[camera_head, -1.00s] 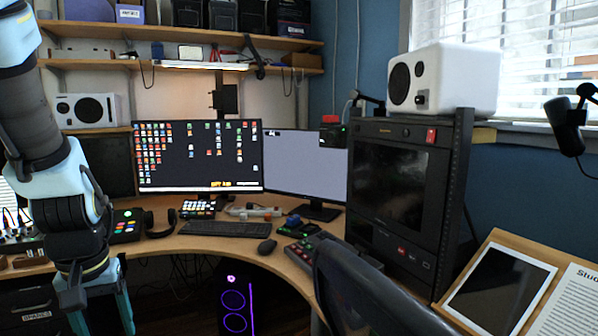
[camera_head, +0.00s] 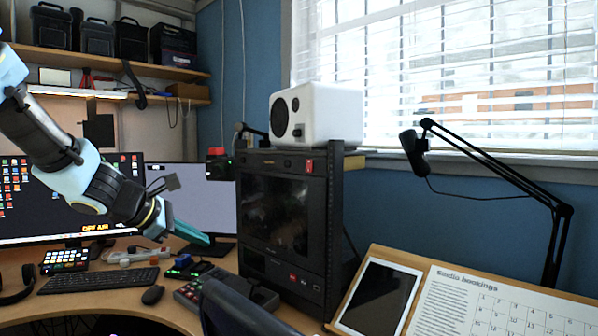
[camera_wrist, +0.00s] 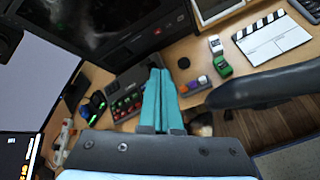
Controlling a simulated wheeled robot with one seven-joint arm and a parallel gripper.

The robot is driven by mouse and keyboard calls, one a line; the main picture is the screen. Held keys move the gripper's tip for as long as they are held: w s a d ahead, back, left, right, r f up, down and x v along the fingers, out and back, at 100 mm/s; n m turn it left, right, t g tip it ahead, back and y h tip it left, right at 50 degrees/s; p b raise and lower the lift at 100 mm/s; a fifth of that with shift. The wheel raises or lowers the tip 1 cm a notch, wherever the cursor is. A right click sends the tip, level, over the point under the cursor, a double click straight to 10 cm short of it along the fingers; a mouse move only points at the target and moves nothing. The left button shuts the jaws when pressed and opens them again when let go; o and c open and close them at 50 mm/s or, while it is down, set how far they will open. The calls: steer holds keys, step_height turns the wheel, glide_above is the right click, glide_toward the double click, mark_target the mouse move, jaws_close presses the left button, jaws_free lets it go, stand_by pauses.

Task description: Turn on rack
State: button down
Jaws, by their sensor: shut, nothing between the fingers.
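The black rack (camera_head: 285,210) stands on the desk right of the monitors, its dark glossy front facing me. A red switch (camera_head: 309,166) sits at its upper right corner, and small red and white buttons (camera_head: 305,280) are low on its front. My gripper (camera_head: 208,241) points right, left of the rack and apart from it in the picture, below the level of the red switch. In the wrist view its teal fingers (camera_wrist: 160,82) are together and empty, over the desk controllers. The rack's lower front (camera_wrist: 135,42) shows at the top there; the red switch is not visible in that view.
A white speaker (camera_head: 318,115) sits on the rack. A dark chair back (camera_head: 235,310) stands in front of the rack's lower part. A tablet (camera_head: 378,297) on a wooden stand and a microphone arm (camera_head: 500,175) are at the right. Monitors (camera_head: 205,200) stand behind my arm.

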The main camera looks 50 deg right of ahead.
mark_target(308, 172)
steer(key=s+d+r+n+h, duration=0.2)
steer(key=d+r+n+h, duration=0.1)
steer(key=d+r, duration=0.4)
steer(key=s+d+r+n+g+h, duration=0.1)
steer(key=s+d+r+n+h, duration=0.1)
steer(key=d+r, duration=0.5)
steer(key=shift+s+d+n+h, duration=0.15)
steer(key=shift+d+n+h, duration=0.25)
steer(key=shift+n, duration=0.5)
steer(key=d+p, duration=0.2)
steer(key=d, duration=0.2)
steer(key=d+f+p, duration=0.1)
steer(key=d, duration=0.4)
steer(key=d+p, duration=0.2)
steer(key=d, duration=0.2)
steer(key=shift+s+d+f+p, duration=0.2)
steer(key=shift+s+p, duration=0.1)
steer(key=shift+s, duration=0.05)
steer(key=shift+d+f, duration=0.15)
steer(key=shift+f, duration=0.1)
